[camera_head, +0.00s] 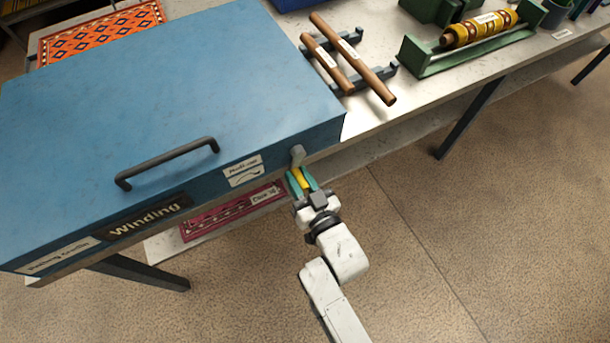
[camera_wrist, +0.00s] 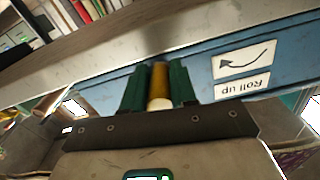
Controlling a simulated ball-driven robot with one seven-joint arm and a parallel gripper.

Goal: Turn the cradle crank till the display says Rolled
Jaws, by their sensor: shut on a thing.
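The large blue cradle box (camera_head: 150,95) lies on the bench with its lid down. Its front display (camera_head: 145,216) reads "Winding". The crank (camera_head: 297,156) sticks out of the box's front near the right corner, with a grey arm and a yellow handle. My gripper (camera_head: 300,180) is shut on the yellow handle. In the wrist view the handle (camera_wrist: 160,86) sits between my green fingers. A label with a curved arrow (camera_wrist: 244,60) and the words "Roll up" is beside the crank. The inside of the box is hidden.
Two wooden rods (camera_head: 352,58) rest on a rack right of the box. A green cradle (camera_head: 470,55) holds a yellow patterned roll (camera_head: 480,28). A red rug (camera_head: 235,212) lies on the lower shelf. The floor (camera_head: 440,240) in front is clear.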

